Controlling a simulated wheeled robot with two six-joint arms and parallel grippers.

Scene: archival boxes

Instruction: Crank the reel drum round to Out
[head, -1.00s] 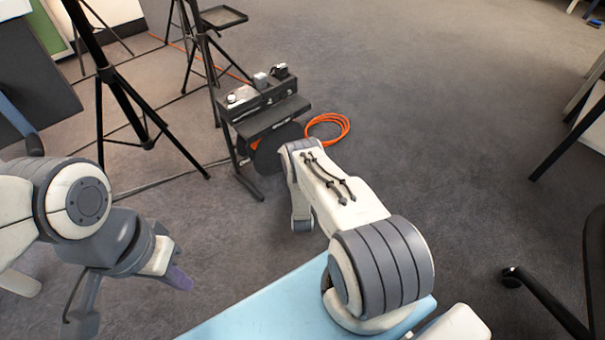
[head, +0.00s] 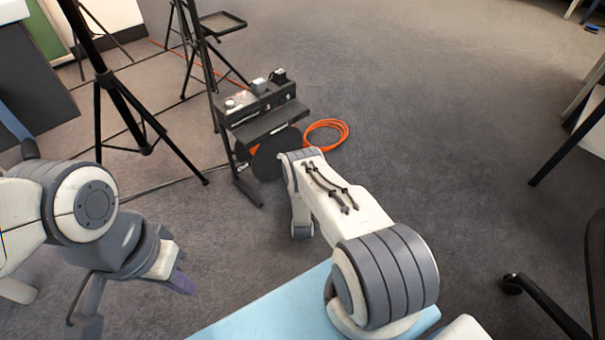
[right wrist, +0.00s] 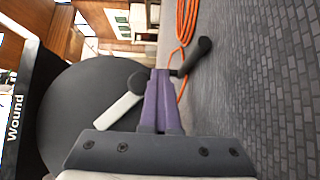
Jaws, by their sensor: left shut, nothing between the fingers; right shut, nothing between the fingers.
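The reel drum (head: 272,155) is a dark disc under a black bench-like stand, partly hidden by my right arm in the head view. In the right wrist view the drum (right wrist: 70,105) fills the left side, beside a panel reading "Wound" (right wrist: 15,110). A pale crank bar (right wrist: 117,110) lies across the drum's face, and a dark grip (right wrist: 197,57) sticks out beyond my fingers. My right gripper (right wrist: 162,80) is shut and empty, close by the crank; contact cannot be told. My left gripper (head: 182,283) is shut and empty at the lower left, far from the reel.
An orange cable (head: 325,130) lies coiled on the floor right of the stand. Black tripods (head: 125,95) stand to the left. A light blue surface (head: 285,310) is at the front. A chair leg (head: 545,300) is at the lower right. Grey floor is clear at upper middle.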

